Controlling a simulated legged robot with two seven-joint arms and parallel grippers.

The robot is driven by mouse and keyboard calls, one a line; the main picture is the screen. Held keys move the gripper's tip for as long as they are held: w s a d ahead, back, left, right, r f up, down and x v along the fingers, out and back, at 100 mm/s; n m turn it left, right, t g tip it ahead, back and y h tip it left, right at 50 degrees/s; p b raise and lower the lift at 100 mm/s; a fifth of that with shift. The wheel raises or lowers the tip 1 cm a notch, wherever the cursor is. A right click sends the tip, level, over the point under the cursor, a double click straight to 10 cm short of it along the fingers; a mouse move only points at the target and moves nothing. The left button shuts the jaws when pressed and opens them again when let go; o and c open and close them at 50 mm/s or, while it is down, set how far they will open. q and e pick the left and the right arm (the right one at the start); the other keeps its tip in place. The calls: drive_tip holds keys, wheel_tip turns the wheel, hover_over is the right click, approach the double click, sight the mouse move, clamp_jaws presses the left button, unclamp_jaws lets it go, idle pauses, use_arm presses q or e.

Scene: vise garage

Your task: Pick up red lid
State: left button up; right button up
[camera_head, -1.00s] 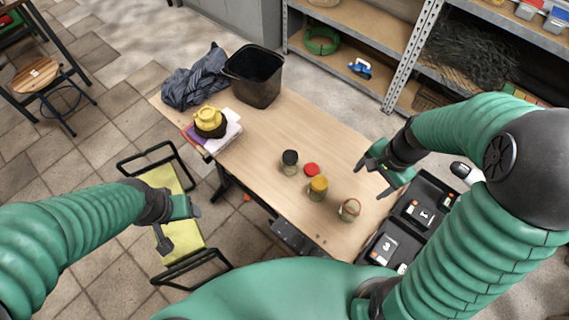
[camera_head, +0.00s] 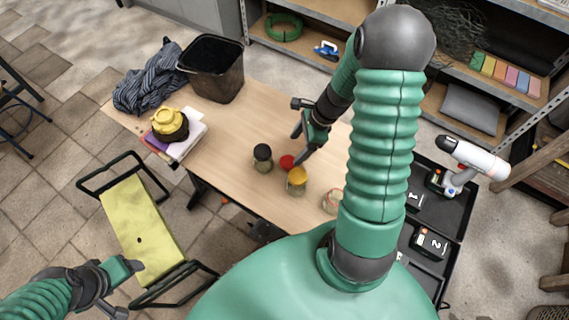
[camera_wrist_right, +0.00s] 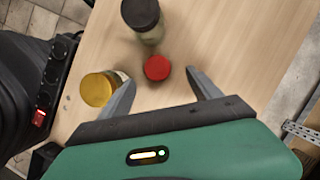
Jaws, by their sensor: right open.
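The red lid (camera_head: 287,162) lies flat on the wooden table (camera_head: 240,123), between a black-lidded jar (camera_head: 263,158) and a yellow-lidded jar (camera_head: 297,180). In the right wrist view the red lid (camera_wrist_right: 157,68) sits ahead of the open fingers, roughly between their lines. My right gripper (camera_head: 300,145) is open and empty, close to the lid on its right side. In the wrist view its fingers (camera_wrist_right: 163,88) straddle clear table, and the left finger passes close to the yellow-lidded jar (camera_wrist_right: 98,88). My left gripper (camera_head: 132,287) is away from the table, over the floor near the yellow seat.
Another jar (camera_head: 332,200) stands right of the yellow-lidded one, partly hidden by my right arm. A black bin (camera_head: 213,68), dark cloth (camera_head: 160,80) and yellow item on books (camera_head: 169,124) occupy the table's far left. A black case (camera_head: 450,208) lies at right.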

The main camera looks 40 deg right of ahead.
sight(289, 162)
wheel_tip(289, 162, down, 2)
drive_tip(key=shift+w+d+f, duration=0.1)
drive_tip(key=shift+w+f, duration=0.05)
drive_tip(key=shift+f, duration=0.05)
drive_tip(key=x, duration=0.2)
drive_tip(key=s+b+x, duration=0.1)
drive_tip(key=x, duration=0.1)
drive_tip(key=shift+f+b, duration=0.15)
drive_tip(key=shift+b, duration=0.15)
drive_tip(key=shift+w+a+f, duration=0.2)
drive_tip(key=shift+a, duration=0.35)
drive_tip(key=shift+d, duration=0.25)
drive_tip(key=c, duration=0.9)
drive_tip(key=shift+a, duration=0.1)
drive_tip(key=c, duration=0.5)
use_arm(q)
drive_tip(key=shift+d+f, duration=0.3)
drive_tip(key=shift+f, duration=0.6)
use_arm(e)
drive_tip(key=shift+r, duration=0.1)
